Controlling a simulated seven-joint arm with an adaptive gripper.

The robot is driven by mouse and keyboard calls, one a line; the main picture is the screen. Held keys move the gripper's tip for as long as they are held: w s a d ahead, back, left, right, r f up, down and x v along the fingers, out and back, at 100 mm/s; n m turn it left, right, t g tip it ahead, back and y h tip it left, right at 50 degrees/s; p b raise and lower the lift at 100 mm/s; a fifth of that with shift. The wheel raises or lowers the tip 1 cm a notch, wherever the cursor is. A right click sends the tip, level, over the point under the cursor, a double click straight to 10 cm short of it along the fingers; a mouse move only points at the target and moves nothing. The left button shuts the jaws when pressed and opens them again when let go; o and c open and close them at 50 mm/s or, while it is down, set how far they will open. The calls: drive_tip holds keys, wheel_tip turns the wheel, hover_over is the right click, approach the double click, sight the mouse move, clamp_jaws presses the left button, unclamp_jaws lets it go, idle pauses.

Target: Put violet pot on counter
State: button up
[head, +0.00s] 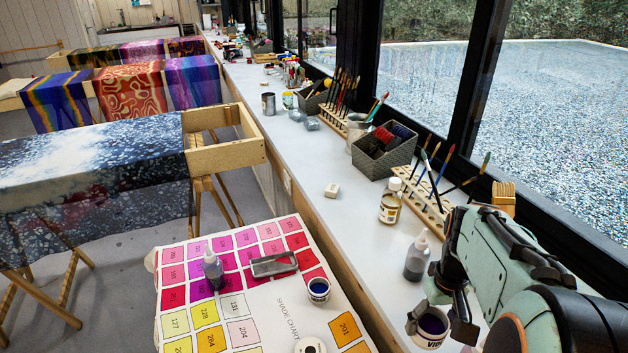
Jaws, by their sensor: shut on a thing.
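The violet pot (431,341) is a small white-labelled jar with dark violet inside; its label reads "VIO" and the rest is cut off. It is upright at the bottom right in the head view. My gripper (438,325) is shut on it, one finger on each side. The pot shows over the white counter (345,226), near the front edge. I cannot tell whether its base touches the counter.
A dropper bottle (415,258) and a brown-labelled bottle (390,205) stand behind the pot. A wooden brush rack (425,205) runs along the window. A shade chart (260,318) carries another blue pot (318,290). The counter around a white block (332,190) is clear.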

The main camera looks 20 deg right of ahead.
drive_tip(key=w+d+f, duration=0.2)
drive_tip(key=f, duration=0.1)
drive_tip(key=w+d+f, duration=0.2)
drive_tip(key=w+d, duration=0.1)
drive_tip(key=w+d+f, duration=0.2)
drive_tip(key=w+f, duration=0.1)
drive_tip(key=shift+w+d+f, duration=0.25)
drive_tip(key=shift+d+f, duration=0.05)
drive_tip(key=shift+f, duration=0.05)
drive_tip(key=shift+d+f, duration=0.1)
drive_tip(key=shift+f, duration=1.55)
drive_tip(key=shift+f, duration=0.15)
drive_tip(key=o, duration=1.2)
